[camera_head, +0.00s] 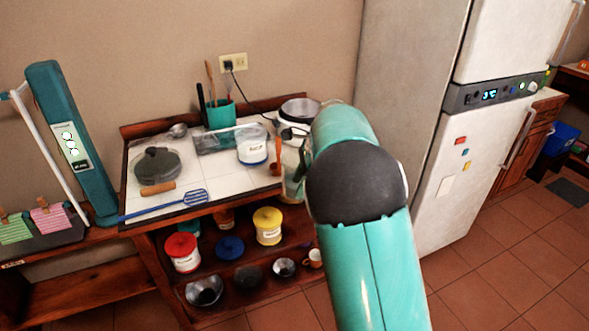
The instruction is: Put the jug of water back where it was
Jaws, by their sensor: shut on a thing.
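The jug of water (291,174) is a clear vessel, partly visible at the front right corner of the white-tiled counter top (215,176). My teal arm with its dark joint hides its right side. My gripper (303,152) is at the jug's upper part, mostly hidden behind my arm, and is shut on the jug. I cannot tell whether the jug's base touches the counter.
The counter holds a lidded grey pan (157,166), a blue spatula (170,204), a clear box (215,142), a white canister (252,150), a teal utensil holder (221,114) and a corded pot (300,109). Shelves below hold canisters and bowls. A fridge (470,150) stands right.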

